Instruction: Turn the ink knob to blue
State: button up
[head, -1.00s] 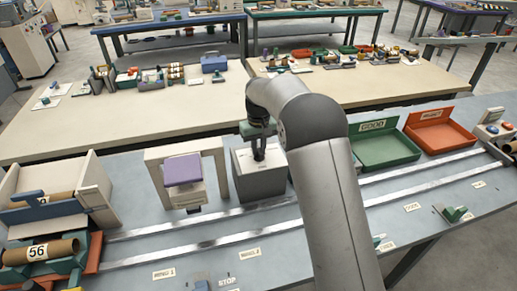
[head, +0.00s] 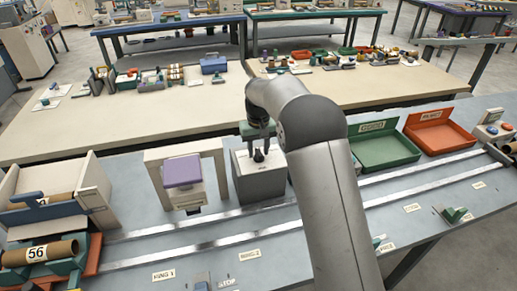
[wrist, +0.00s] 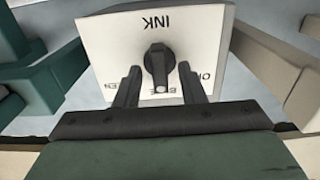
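The ink knob (wrist: 158,66) is black and sits on a white plate marked INK (wrist: 205,40) in the wrist view. Its end with a pale mark points to the bottom of that view, towards a label partly hidden by the knob, which seems to read BLUE. Labels at left and right are partly covered by the fingers. My gripper (wrist: 160,84) is open, with one finger on each side of the knob's marked end and small gaps visible.
A pale frame with a purple-topped unit (head: 183,170) stands left of the box. A green tray (head: 385,152) and a red tray (head: 440,136) lie to the right. Metal rails (head: 215,239) run along the bench in front. A cardboard tube marked 56 (head: 68,246) is at far left.

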aim_at(259, 150)
notch_tip(259, 150, up, 18)
jog(key=b, duration=0.1)
jog(key=shift+f, duration=0.25)
dwell(0.4)
jog(key=s+d+f+m, duration=0.1)
jog(key=s+d+f, duration=0.1)
jog(key=s+d, duration=0.85)
jog(key=s+d+f+m, duration=0.2)
jog(key=s+d, duration=0.3)
jog(key=s, duration=1)
jog(key=s+d+f, duration=0.2)
jog(key=s+f, duration=0.6)
jog(key=s, duration=0.4)
jog(key=shift+s+d+m+t, duration=0.3)
jog(key=shift+s+d+t, duration=0.05)
jog(key=shift+d+t, duration=0.05)
